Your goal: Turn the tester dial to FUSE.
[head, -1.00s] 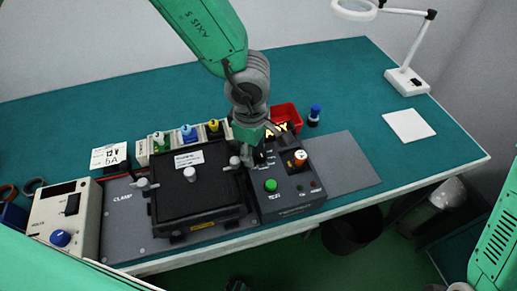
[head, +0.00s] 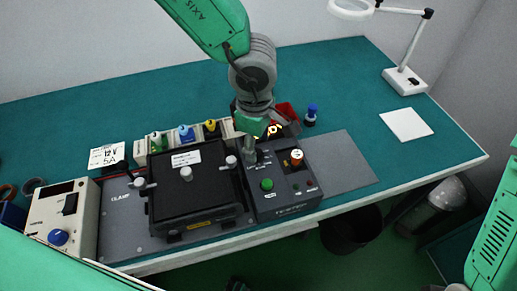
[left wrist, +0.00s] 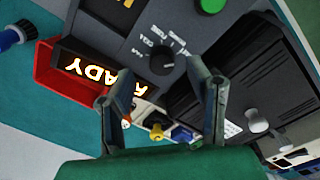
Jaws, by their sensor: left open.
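The tester (head: 284,202) is a dark box at the right end of the grey fixture board, with a green button and an orange-topped knob. Its lit display (left wrist: 88,70) seems to read READY, partly behind a finger. The tester dial (left wrist: 162,60) is a small black round knob with printed labels around it, FUSE seemingly among them; its pointer setting is too small to tell. My left gripper (left wrist: 163,72) is open and empty, one finger to each side of the dial in the wrist view. In the head view the left gripper (head: 250,146) hangs over the tester's left edge. My right gripper is out of view.
A black clamp box (head: 195,190) with light knobs stands close left of the tester. A red bin (left wrist: 62,82) and several coloured bottles stand behind. A power supply (head: 62,222) is at far left. A grey mat (head: 340,163) lies clear on the right.

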